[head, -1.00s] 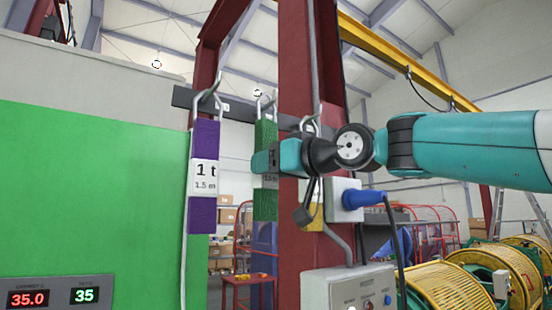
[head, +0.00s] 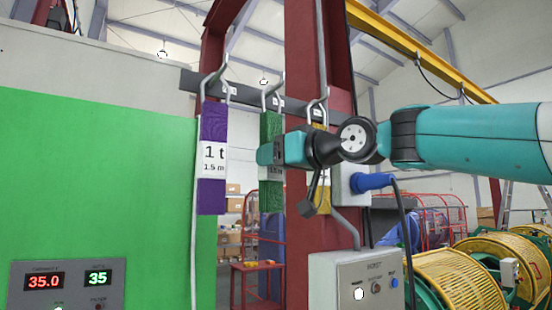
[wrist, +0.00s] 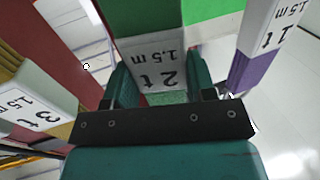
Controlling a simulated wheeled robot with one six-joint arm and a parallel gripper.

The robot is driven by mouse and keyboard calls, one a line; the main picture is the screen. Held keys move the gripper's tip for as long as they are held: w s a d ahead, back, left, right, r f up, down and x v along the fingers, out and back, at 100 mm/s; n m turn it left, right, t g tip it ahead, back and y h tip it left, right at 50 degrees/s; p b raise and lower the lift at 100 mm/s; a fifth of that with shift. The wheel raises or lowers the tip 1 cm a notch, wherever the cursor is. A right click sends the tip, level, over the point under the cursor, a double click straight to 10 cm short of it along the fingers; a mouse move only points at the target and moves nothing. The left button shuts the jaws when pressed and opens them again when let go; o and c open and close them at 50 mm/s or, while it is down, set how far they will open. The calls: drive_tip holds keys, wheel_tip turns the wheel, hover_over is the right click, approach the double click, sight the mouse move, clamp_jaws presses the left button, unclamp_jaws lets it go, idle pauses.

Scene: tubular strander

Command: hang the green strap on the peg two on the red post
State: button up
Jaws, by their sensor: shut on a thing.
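The green strap (head: 270,125) hangs upright at the middle peg, peg two (head: 277,78), on the dark bar across the red post (head: 303,60). Its top loop is at the peg's hook; I cannot tell whether the loop rests on it. My gripper (head: 268,153) is shut on the strap at its white label. The wrist view shows the "2 t 1.5 m" label (wrist: 160,65) between the fingers of my gripper (wrist: 158,82).
A purple "1 t" strap (head: 212,125) hangs to the left and a yellow strap (head: 321,198) to the right, partly behind my arm. A grey socket box with a blue plug (head: 372,182) and a control box (head: 355,285) are close by on the right.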

drive_tip(key=o, duration=1.2)
drive_tip(key=b+v, duration=0.7)
drive_tip(key=v, duration=1.1)
drive_tip(key=s+a+f+m+g+h, duration=0.1)
drive_tip(key=s+f+g+h, duration=0.15)
drive_tip(key=f, duration=1.05)
drive_tip(key=s+f+m+g+h, duration=0.1)
drive_tip(key=f+m+g+h, duration=0.15)
drive_tip(key=f, duration=1.15)
drive_tip(key=s+d+f+g+h, duration=0.1)
drive_tip(key=s+f+g, duration=0.1)
drive_tip(key=s+f, duration=0.3)
drive_tip(key=s+d+f+g+h, duration=0.2)
drive_tip(key=s+f, duration=0.4)
drive_tip(key=f, duration=0.2)
drive_tip(key=s+d+f+g+h, duration=0.1)
drive_tip(key=s+f+g, duration=0.1)
drive_tip(key=s+f, duration=0.3)
drive_tip(key=shift+s+d+f+n+g, duration=0.15)
drive_tip(key=shift+f+n+g, duration=0.25)
drive_tip(key=shift+f, duration=0.4)
